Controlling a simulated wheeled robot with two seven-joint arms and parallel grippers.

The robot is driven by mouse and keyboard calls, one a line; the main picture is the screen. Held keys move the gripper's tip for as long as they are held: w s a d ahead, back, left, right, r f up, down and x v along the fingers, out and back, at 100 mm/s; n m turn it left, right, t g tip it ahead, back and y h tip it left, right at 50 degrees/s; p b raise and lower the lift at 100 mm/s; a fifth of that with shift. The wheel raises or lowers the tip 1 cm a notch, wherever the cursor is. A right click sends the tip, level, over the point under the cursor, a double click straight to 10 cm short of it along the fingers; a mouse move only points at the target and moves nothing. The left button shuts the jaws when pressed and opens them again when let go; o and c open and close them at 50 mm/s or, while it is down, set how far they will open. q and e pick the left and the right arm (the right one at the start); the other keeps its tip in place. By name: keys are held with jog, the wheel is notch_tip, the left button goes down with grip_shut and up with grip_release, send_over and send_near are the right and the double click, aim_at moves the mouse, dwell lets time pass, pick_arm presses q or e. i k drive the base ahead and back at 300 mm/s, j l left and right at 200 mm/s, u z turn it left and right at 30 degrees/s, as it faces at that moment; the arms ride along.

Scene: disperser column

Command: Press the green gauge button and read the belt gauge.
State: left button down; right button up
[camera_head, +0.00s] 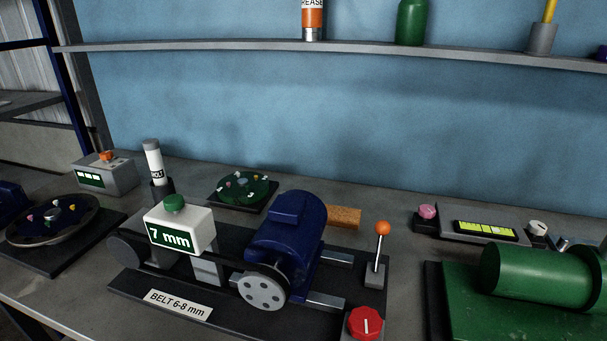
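The belt gauge (181,229) is a white box on the belt stand, left of the blue motor. Its green front display reads "7 mm". The green gauge button (174,203) sits on top of the box; I cannot tell whether it is pressed in. A label plate (178,304) on the stand's dark base reads "BELT 6-8 mm". The blue motor (289,235) carries a grey pulley (262,288), and a dark belt runs from it toward a wheel at the left, partly behind the gauge. Neither of my grippers shows in the head view.
An orange-knobbed lever (381,240) and a red knob (365,322) stand right of the motor. A green cylinder machine (532,277) is at the right. A white tube (153,162) stands behind the gauge. A shelf (330,50) runs along the blue wall.

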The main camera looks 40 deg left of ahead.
aim_at(173, 203)
jog(key=u, duration=2.15)
